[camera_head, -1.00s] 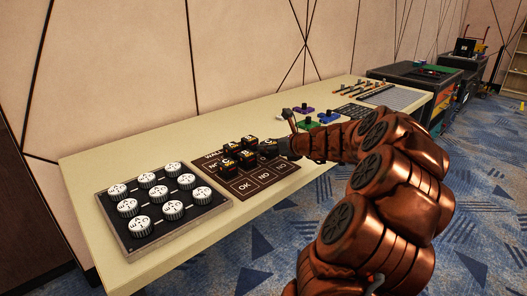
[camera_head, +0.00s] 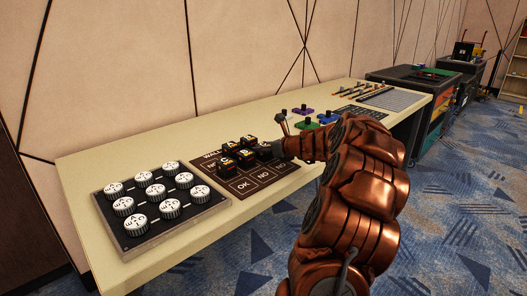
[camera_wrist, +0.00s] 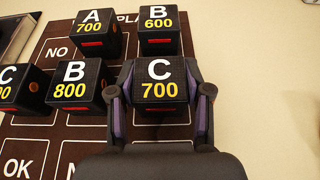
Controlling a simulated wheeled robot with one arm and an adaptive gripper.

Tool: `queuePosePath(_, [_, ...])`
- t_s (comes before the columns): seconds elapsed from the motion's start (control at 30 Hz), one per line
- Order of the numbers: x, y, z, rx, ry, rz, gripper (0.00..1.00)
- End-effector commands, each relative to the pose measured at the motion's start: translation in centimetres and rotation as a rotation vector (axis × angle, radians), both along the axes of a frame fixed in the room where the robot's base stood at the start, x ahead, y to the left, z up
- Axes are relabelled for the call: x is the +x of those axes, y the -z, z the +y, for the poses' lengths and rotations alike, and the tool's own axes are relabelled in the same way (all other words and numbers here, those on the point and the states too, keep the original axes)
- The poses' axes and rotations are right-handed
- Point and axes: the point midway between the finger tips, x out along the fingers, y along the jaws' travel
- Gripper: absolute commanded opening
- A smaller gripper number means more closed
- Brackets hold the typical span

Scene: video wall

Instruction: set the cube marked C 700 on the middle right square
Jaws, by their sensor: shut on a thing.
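The black cube marked C 700 (camera_wrist: 160,82) sits between the two fingers of my gripper (camera_wrist: 160,95) in the wrist view. My gripper is shut on its left and right sides. The cube is over the right column of the brown board (camera_wrist: 38,130), level with the middle row and right of the B 800 cube (camera_wrist: 78,84). I cannot tell whether it touches the board. In the head view my gripper (camera_head: 277,150) is at the board's right side, beside the cluster of cubes. The square under the cube is hidden.
The A 700 cube (camera_wrist: 92,34) and B 600 cube (camera_wrist: 158,30) stand in the far row. Another C cube (camera_wrist: 20,86) is left of B 800. A tray of white knobs (camera_head: 128,239) lies left of the board; joysticks (camera_head: 308,122) stand beyond it.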

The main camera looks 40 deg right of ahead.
Motion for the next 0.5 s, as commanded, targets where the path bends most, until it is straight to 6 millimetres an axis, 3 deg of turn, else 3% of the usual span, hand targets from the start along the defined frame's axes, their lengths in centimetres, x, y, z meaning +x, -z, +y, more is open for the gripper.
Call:
queuePosePath(0.23, [0.01,0.04,0.01,0.0,0.0,-0.001,0.13])
queuePosePath(0.27, [0.01,0.1,0.01,0.0,0.0,0.0,0.5])
queuePosePath(0.5, [0.0,0.09,-0.01,0.0,0.0,0.0,0.74])
